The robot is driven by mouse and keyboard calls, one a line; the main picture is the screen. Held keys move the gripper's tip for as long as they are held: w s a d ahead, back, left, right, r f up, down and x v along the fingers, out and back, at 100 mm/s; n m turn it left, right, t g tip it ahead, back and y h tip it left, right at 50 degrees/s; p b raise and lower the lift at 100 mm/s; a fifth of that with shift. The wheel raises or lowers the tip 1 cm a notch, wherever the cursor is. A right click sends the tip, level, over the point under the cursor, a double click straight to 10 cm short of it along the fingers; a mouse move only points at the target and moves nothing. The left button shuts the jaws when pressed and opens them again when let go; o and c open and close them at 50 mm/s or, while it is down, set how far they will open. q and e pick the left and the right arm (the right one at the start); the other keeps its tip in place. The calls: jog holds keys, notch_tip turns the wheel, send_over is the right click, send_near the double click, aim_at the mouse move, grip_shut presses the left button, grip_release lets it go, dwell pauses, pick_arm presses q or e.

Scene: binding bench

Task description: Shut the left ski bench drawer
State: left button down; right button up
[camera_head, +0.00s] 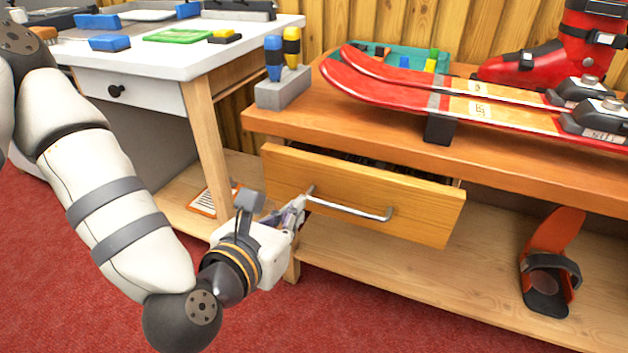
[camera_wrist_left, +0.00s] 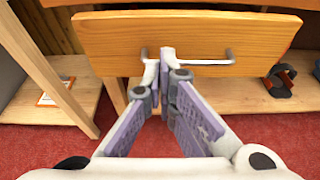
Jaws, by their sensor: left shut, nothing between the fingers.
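The left ski bench drawer (camera_head: 362,193) is a wooden drawer under the orange bench top, pulled partly out so a dark gap shows above its front. Its metal bar handle (camera_head: 350,209) runs across the front. My left gripper (camera_head: 304,197) is shut and empty, its fingertips at the left end of the handle; I cannot tell whether they touch it. In the left wrist view the drawer front (camera_wrist_left: 190,38) fills the top, and the closed fingertips (camera_wrist_left: 161,58) overlap the left part of the handle (camera_wrist_left: 205,62). My right gripper is not in view.
An orange and black binding (camera_head: 550,265) sits on the lower shelf. A white table (camera_head: 140,55) stands at left.

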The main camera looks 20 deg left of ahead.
aim_at(327, 170)
pick_arm(q)
jog(key=b+x, duration=0.1)
jog(key=x, duration=0.4)
jog(key=b+x, duration=0.1)
jog(key=x, duration=0.4)
jog(key=shift+w+r+b, duration=0.15)
jog(key=shift+w+b, duration=0.1)
jog(key=shift+b, duration=0.05)
jog(key=shift+w, duration=0.6)
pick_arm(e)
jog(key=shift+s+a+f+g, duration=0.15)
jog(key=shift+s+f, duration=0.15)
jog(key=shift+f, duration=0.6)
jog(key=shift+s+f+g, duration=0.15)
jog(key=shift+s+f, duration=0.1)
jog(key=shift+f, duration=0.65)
pick_arm(q)
jog(key=shift+w, duration=0.1)
jog(key=w, duration=0.4)
jog(key=shift+w, duration=0.25)
